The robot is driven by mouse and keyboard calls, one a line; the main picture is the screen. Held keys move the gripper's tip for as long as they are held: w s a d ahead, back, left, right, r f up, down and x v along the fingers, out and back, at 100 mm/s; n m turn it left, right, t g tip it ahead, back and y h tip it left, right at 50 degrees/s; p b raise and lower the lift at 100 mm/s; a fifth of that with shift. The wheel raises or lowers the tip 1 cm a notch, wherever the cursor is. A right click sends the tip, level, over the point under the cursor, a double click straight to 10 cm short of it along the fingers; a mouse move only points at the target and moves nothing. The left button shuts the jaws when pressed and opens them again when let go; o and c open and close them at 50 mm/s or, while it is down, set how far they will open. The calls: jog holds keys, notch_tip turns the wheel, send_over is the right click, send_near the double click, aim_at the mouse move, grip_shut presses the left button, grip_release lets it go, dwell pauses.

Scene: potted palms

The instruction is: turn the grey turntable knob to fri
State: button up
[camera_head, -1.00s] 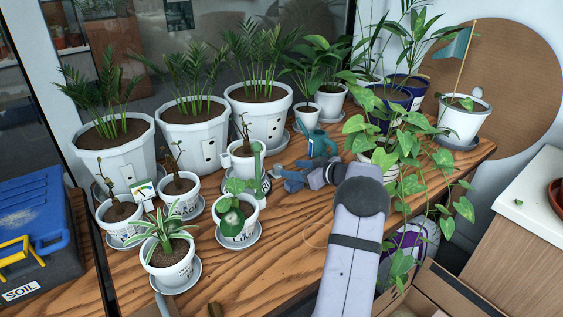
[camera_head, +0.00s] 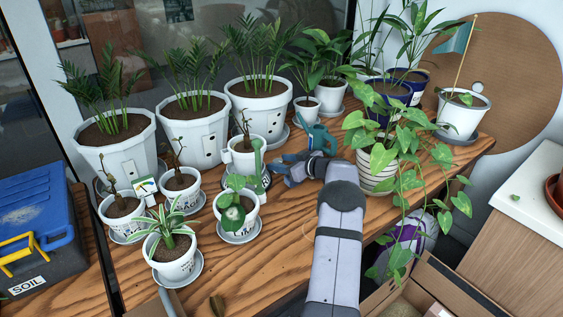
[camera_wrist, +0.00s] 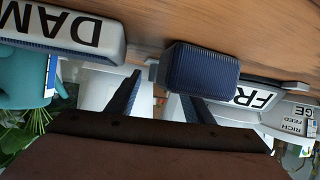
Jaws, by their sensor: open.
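My gripper (camera_head: 280,169) reaches left across the wooden table, beside the small white pots. In the wrist view my gripper (camera_wrist: 160,88) is open, its two dark ribbed fingers apart. Just beyond the fingertips is a ribbed dark blue-grey block (camera_wrist: 198,70), which may be the turntable knob; I cannot tell whether a finger touches it. In the head view I cannot make out the knob.
A teal watering can (camera_head: 318,139) stands just behind my gripper. Several potted plants crowd the table; a trailing plant's striped pot (camera_head: 376,176) is close right of my arm. The table front (camera_head: 255,275) is mostly clear.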

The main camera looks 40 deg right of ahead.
jog(key=c, duration=1)
jog(key=shift+f, duration=0.1)
jog(key=shift+c, duration=0.2)
jog(key=b, duration=0.2)
jog(key=shift+w+f+h+b, duration=0.1)
jog(key=shift+f+h+b, duration=0.05)
jog(key=shift+h+b, duration=0.2)
